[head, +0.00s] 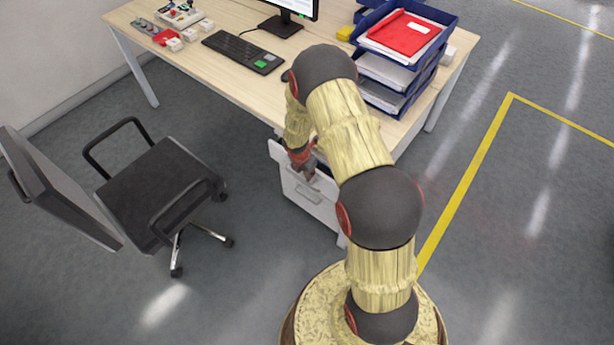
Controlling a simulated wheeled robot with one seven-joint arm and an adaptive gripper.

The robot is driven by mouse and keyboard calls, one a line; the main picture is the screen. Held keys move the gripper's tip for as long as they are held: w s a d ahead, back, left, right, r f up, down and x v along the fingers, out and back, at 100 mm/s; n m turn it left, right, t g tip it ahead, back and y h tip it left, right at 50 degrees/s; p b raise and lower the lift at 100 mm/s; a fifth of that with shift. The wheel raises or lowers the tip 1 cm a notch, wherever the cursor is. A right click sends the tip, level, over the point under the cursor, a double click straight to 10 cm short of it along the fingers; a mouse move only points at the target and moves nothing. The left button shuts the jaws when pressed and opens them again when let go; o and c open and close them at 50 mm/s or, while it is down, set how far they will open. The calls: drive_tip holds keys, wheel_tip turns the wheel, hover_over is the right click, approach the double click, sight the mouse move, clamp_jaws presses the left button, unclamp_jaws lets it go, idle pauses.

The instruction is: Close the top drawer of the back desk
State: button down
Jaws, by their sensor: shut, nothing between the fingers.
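The back desk (215,80) has a light wood top and a white drawer unit (312,205) under its near side. The top drawer (276,152) appears pulled out, its pale front edge showing to the left of my gripper. My gripper (309,175) is shut and empty. It points down at the top drawer, close to its front; I cannot tell whether it touches. My own arm hides the right part of the drawer unit and much of the drawer's inside.
A black office chair (160,190) stands on the floor to the left. On the desk are a keyboard (243,52), a monitor (290,12), and stacked blue trays (405,60) with papers and a red folder. Open floor with a yellow line (470,180) lies to the right.

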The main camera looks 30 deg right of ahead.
drive_tip(key=d+p, duration=0.1)
drive_tip(key=w+d+p, duration=0.1)
drive_tip(key=shift+d, duration=0.3)
drive_tip(key=shift+a, duration=0.1)
idle(0.3)
